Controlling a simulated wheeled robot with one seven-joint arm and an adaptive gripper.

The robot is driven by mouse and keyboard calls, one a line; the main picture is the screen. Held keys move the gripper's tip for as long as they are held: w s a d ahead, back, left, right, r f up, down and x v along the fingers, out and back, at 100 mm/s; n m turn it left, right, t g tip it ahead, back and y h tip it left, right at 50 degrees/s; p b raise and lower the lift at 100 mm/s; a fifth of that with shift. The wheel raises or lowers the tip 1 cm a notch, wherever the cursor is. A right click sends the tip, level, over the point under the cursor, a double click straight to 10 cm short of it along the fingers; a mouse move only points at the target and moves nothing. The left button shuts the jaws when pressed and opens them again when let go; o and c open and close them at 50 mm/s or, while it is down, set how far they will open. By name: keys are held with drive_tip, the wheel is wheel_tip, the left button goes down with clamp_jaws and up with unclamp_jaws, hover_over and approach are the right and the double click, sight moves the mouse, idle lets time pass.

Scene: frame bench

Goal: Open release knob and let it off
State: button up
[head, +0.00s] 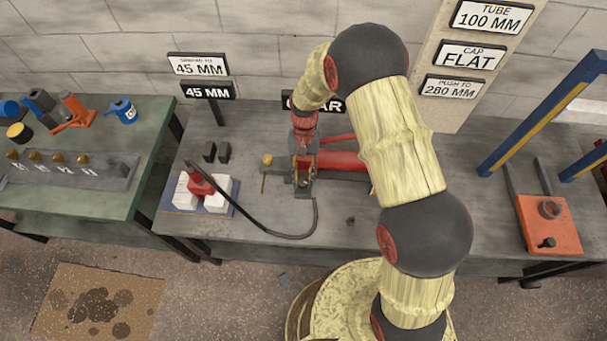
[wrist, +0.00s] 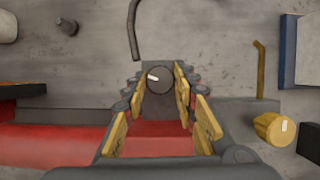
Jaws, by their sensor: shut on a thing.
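My gripper (head: 304,160) points down over the red jack's (head: 342,161) pump block on the bench. In the wrist view, its yellow-padded fingers (wrist: 158,90) stand either side of a dark round knob (wrist: 155,77) with a white mark, which I take to be the release knob. The fingers are shut on it. In the head view the gripper hides this knob.
Two dark blocks (head: 216,152) stand behind. A blue frame (head: 545,115) and an orange plate (head: 550,225) are at right. The front middle bench is mostly clear.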

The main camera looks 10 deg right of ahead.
drive_tip(key=shift+n+h+p, duration=0.45)
drive_tip(key=shift+n+h, duration=0.05)
drive_tip(key=shift+n, duration=0.6)
drive_tip(key=o, duration=1.1)
drive_tip(key=shift+o, duration=0.2)
drive_tip(key=v, duration=1.2)
